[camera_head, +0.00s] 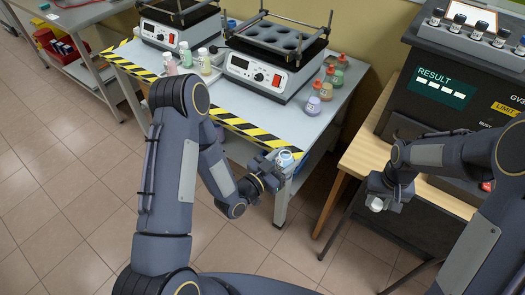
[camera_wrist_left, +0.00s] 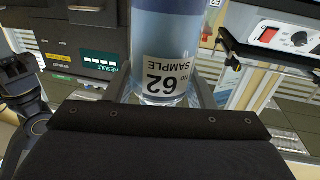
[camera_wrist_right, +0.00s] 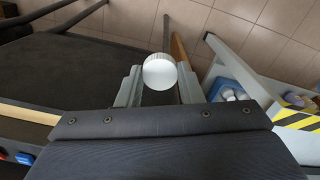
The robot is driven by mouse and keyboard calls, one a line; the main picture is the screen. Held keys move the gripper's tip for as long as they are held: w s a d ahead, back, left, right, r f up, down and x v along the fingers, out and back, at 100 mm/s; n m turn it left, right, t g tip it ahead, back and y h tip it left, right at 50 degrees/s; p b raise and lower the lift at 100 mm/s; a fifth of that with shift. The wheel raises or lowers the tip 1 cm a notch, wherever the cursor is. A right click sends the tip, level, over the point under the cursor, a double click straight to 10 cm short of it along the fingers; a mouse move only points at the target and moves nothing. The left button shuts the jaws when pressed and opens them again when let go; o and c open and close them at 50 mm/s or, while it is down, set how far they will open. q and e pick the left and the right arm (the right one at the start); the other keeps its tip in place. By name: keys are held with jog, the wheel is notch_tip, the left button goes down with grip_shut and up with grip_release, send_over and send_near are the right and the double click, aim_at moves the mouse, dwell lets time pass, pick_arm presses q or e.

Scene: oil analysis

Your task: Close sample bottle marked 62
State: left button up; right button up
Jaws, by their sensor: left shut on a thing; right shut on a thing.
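My left gripper (camera_head: 277,165) is shut on a clear blue-tinted sample bottle (camera_wrist_left: 165,55). Its label reads "62 SAMPLE" and appears upside down in the left wrist view. The bottle also shows in the head view (camera_head: 285,158), held near the front right corner of the grey table. My right gripper (camera_head: 384,194) is shut on a round white cap (camera_wrist_right: 160,72), held between its fingertips in front of the wooden table. The cap also shows in the head view (camera_head: 376,205). Bottle and cap are well apart.
The grey table (camera_head: 240,140) has a yellow-black striped edge. A wooden table (camera_head: 365,155) and a dark analyser with a RESULT display (camera_head: 440,88) stand at right. Open floor lies between the tables.

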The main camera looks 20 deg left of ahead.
pick_arm(q)
jog(key=shift+w+d+f+m+g+h, duration=0.1)
jog(key=shift+d+f+m+g+h, duration=0.1)
jog(key=shift+d+m+g+h, duration=0.55)
jog(key=shift+w+d+f+m+g+h, duration=0.15)
jog(key=shift+d+h, duration=0.3)
jog(key=shift+d, duration=0.65)
jog(key=shift+f, duration=0.1)
pick_arm(e)
jog(key=shift+w, duration=0.1)
jog(key=w+a+r+n, duration=0.2)
jog(key=a+r+n, duration=0.1)
jog(key=a, duration=0.5)
jog(key=w+a+r+n, duration=0.2)
jog(key=a+r+n, duration=0.1)
jog(key=a+r, duration=0.3)
jog(key=w+a+r+n, duration=0.2)
jog(key=a+r, duration=0.3)
jog(key=a, duration=0.5)
jog(key=shift+a+n, duration=0.25)
jog(key=shift+n, duration=0.45)
jog(key=shift+f, duration=2.05)
jog(key=shift+f, duration=0.85)
